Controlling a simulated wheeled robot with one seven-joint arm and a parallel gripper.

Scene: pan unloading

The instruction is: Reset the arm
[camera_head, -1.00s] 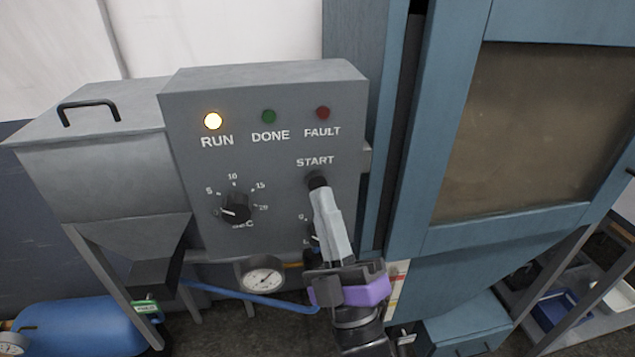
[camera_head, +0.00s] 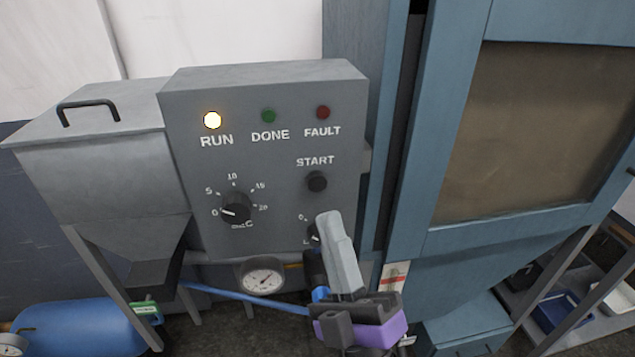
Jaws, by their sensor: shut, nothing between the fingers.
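My gripper (camera_head: 328,216) is shut and empty, with its grey fingers together and pointing up. It is in front of the lower right of the grey control panel (camera_head: 270,90), below the dark START button (camera_head: 316,181) and apart from it. My gripper partly hides a lower dial (camera_head: 313,236) on the panel. The RUN light (camera_head: 212,120) glows yellow. The green DONE light (camera_head: 268,116) and the red FAULT light (camera_head: 323,113) look unlit.
A blue cabinet (camera_head: 450,180) with a brownish window (camera_head: 540,130) stands right of the panel. A grey hopper (camera_head: 95,170) is at left. Below are a pressure gauge (camera_head: 263,276), a blue hose (camera_head: 225,297) and a blue tank (camera_head: 75,328). Shelves with trays (camera_head: 560,308) are at lower right.

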